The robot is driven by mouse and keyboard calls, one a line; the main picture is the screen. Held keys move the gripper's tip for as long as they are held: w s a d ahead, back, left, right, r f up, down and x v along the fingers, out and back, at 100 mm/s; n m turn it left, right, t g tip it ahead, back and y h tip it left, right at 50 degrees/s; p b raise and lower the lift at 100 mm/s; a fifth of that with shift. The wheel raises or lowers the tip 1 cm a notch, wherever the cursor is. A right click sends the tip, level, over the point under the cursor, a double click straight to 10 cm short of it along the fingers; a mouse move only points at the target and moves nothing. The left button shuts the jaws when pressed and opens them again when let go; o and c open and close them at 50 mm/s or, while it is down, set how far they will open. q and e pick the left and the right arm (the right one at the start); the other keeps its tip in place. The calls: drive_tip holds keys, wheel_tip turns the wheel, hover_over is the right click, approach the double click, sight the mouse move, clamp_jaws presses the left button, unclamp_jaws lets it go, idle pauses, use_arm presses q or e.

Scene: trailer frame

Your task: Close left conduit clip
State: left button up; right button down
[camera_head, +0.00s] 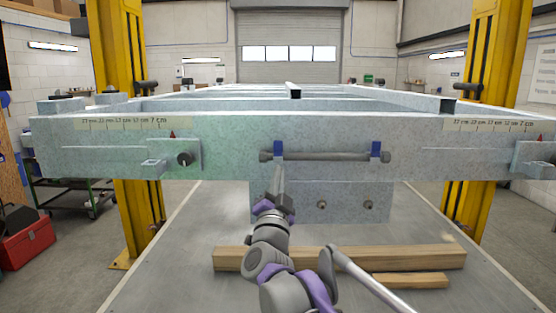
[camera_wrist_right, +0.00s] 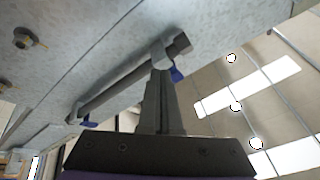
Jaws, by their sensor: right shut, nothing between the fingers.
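A grey conduit (camera_head: 325,156) runs level along the front face of the trailer's cross beam. The left clip (camera_head: 278,148), with a blue part, sits around its left end; the right clip (camera_head: 376,149) is near its right end. My right gripper (camera_head: 279,168) is shut and empty, reaching up from below with its tips at the left clip. In the right wrist view the shut fingers (camera_wrist_right: 161,75) end against or just by that clip, whose blue tab (camera_wrist_right: 177,74) juts out beside them. I cannot tell whether they touch or whether the clip is latched. My left gripper is out of view.
The beam (camera_head: 225,135) spans the view, with a bolted plate (camera_head: 345,203) under the conduit and a bracket (camera_head: 178,158) to the left. Wooden beams (camera_head: 400,259) lie below on the grey platform. Yellow posts (camera_head: 123,60) stand at both sides.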

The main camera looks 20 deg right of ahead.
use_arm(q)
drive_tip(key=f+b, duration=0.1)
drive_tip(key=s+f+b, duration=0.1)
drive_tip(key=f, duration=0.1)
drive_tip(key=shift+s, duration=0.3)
use_arm(e)
drive_tip(key=f, duration=0.1)
drive_tip(key=s+f, duration=0.1)
drive_tip(key=f, duration=0.1)
drive_tip(key=s+f, duration=0.1)
drive_tip(key=shift+a+f, duration=0.25)
drive_tip(key=shift+f, duration=0.1)
drive_tip(key=shift+w, duration=0.15)
